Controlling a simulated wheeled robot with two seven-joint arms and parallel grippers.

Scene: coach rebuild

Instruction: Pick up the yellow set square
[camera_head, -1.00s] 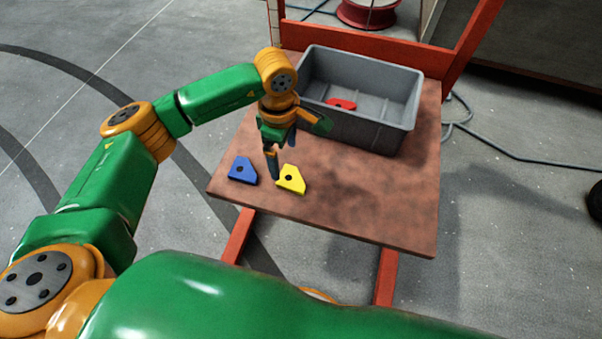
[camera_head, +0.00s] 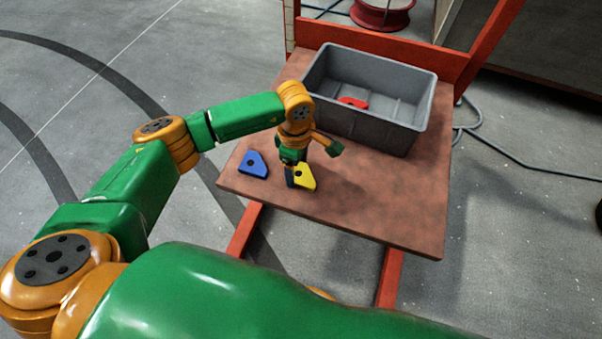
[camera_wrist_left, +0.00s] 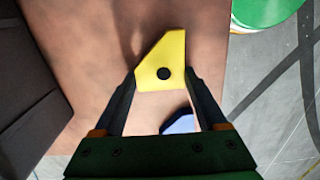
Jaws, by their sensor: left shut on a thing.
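The yellow set square (camera_head: 306,178) is a flat plate with a slanted corner and a dark round hole, at the front left of the brown tabletop. It also shows in the left wrist view (camera_wrist_left: 168,52), between the two fingertips. My left gripper (camera_head: 291,180) reaches down to it from above and is shut on it; the wrist view shows a finger (camera_wrist_left: 125,95) on each side. I cannot tell whether the set square touches the table. My right gripper is not in view.
A blue set square (camera_head: 253,164) lies just left of the yellow one. A grey bin (camera_head: 425,95) with a red piece (camera_head: 352,103) inside stands at the back of the brown table (camera_head: 390,205). The table's front right is clear.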

